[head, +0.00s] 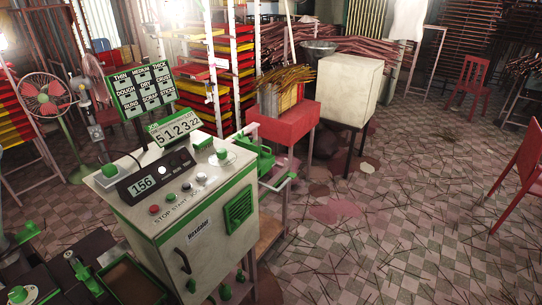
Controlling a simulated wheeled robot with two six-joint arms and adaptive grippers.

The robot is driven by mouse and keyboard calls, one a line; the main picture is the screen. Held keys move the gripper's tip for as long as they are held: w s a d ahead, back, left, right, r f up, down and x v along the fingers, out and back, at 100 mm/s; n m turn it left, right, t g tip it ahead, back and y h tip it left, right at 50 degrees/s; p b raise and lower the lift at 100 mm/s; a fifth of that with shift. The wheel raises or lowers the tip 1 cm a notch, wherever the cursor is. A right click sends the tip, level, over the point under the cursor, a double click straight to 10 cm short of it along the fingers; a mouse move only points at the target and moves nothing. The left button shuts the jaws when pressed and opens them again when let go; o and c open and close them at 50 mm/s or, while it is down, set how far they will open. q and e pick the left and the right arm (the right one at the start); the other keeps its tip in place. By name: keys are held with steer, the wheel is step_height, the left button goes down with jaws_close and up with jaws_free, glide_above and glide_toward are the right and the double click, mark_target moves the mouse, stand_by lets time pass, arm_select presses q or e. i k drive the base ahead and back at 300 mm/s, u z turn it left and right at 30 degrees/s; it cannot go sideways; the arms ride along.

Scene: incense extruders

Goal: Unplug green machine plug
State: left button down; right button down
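The green machine (190,232) is a cream cabinet with green trim in the left middle of the head view. Its sloped top carries a black display reading 156 (143,186), buttons marked stop and start, and green knobs. A green-framed sign and a number counter (173,128) stand behind the panel. A dark cable (128,156) curves at the back edge of its top. A small grey box (96,132) stands on a post behind it and may be an outlet, but I cannot tell. No plug can be made out clearly. Neither of my grippers is in view.
A red-topped stand (283,122) with incense sticks and a white box (349,91) on dark legs stand behind the machine. A fan (47,95) is at left. Dark equipment (75,275) fills the lower left. Tiled floor (400,215) at right is open, scattered with thin sticks. Red chair (522,170) at right.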

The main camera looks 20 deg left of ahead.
mark_target(110, 171)
steer(key=u, duration=1.05)
